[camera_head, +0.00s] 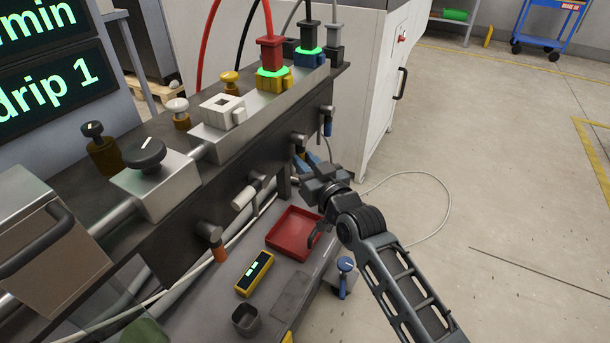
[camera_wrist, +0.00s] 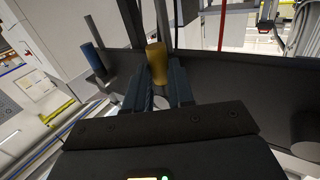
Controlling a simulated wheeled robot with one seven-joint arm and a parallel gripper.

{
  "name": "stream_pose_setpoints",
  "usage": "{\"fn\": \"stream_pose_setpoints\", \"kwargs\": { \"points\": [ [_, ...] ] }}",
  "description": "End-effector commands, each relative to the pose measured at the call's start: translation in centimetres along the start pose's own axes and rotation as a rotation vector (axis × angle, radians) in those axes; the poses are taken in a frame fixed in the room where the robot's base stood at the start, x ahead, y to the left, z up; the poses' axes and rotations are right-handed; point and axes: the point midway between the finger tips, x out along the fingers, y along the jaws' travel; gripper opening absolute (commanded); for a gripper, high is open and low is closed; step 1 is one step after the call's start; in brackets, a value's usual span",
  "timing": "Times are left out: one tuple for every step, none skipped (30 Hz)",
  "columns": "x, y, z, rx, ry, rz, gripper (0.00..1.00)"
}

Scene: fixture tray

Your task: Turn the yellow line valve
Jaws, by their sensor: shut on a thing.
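The yellow valve handle (camera_wrist: 156,62) stands upright between my fingers in the wrist view. My gripper (camera_wrist: 157,85) is shut on it, with a dark finger on each side. In the head view my gripper (camera_head: 301,162) is at the front face of the dark bench, just below a round valve body (camera_head: 298,140). The fingers largely hide the handle there.
A blue-handled valve (camera_head: 327,122) is to the right, also in the wrist view (camera_wrist: 93,58). White (camera_head: 245,196) and orange (camera_head: 220,252) handles are to the left. Below are a red tray (camera_head: 275,247), a yellow meter (camera_head: 254,274) and a grey cup (camera_head: 246,319).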

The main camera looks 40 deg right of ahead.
Motion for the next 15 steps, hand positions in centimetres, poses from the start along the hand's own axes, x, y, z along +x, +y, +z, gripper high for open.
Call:
{"fn": "stream_pose_setpoints", "kwargs": {
  "points": [
    [-0.02, 0.02, 0.52, -0.01, 0.004, -0.001, 0.0],
    [0.0, 0.05, 0.49, -0.014, 0.007, -0.001, 0.0],
    [0.02, 0.09, 0.46, -0.02, 0.011, -0.001, 0.0],
    [0.03, 0.11, 0.44, -0.024, 0.013, -0.001, 0.0],
    [0.04, 0.14, 0.41, -0.027, 0.015, -0.001, 0.0],
    [0.05, 0.16, 0.38, -0.03, 0.017, 0.0, 0.0],
    [0.05, 0.17, 0.35, -0.032, 0.018, 0.0, 0.0],
    [0.06, 0.18, 0.33, -0.034, 0.019, 0.0, 0.0],
    [0.06, 0.19, 0.3, -0.036, 0.02, 0.0, 0.0],
    [0.06, 0.2, 0.28, -0.036, 0.02, 0.0, 0.0],
    [0.06, 0.2, 0.26, -0.037, 0.021, 0.0, 0.0],
    [0.06, 0.2, 0.25, -0.038, 0.021, 0.0, 0.0],
    [0.06, 0.2, 0.24, -0.038, 0.021, 0.0, 0.0],
    [0.07, 0.21, 0.23, -0.038, 0.021, 0.0, 0.0],
    [0.07, 0.21, 0.23, -0.038, 0.021, 0.0, 0.0]
  ]
}}
